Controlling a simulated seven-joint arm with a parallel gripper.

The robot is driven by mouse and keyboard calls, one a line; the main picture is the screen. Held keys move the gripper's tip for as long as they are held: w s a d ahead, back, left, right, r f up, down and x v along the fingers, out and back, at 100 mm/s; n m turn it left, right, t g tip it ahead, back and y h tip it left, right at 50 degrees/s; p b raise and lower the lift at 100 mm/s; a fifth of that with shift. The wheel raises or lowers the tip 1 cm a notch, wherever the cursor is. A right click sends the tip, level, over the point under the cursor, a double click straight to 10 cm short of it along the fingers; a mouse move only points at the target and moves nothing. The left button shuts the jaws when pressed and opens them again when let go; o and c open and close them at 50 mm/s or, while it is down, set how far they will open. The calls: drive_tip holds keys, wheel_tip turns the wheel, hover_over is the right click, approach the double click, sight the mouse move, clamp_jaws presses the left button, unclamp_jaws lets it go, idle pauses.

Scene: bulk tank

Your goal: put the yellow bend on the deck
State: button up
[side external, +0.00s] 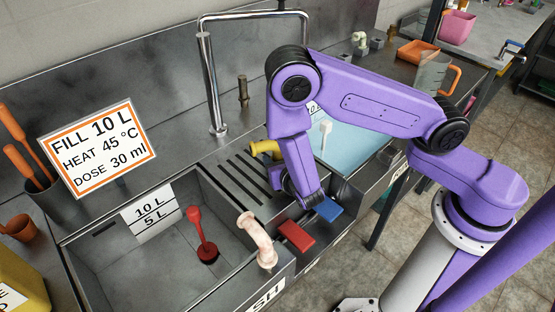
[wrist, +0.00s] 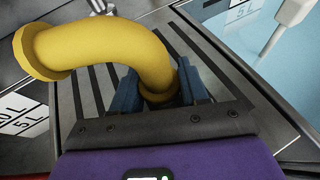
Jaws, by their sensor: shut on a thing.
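The yellow bend (wrist: 95,45) is a curved pipe with a flanged end. In the wrist view, my gripper (wrist: 160,88) is shut with its blue fingers on either side of the bend's lower end. The bend curves up and left from the fingers, over the slotted deck (wrist: 67,108). In the side view the bend (side external: 264,148) shows partly behind my arm, at the right part of the slotted metal deck (side external: 228,187). The fingers are hidden there. I cannot tell whether the bend touches the deck.
A sink (side external: 120,262) with a red plunger-like tool (side external: 201,235) lies left of the deck. A pale bend (side external: 257,240) stands at its right edge. Red (side external: 296,235) and blue (side external: 329,208) blocks sit in front. A blue-tinted basin (side external: 345,143) is right; a tall faucet (side external: 209,85) stands behind.

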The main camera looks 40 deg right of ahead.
drive_tip(key=o, duration=1.1)
drive_tip(key=shift+f, duration=0.1)
drive_tip(key=shift+o, duration=0.2)
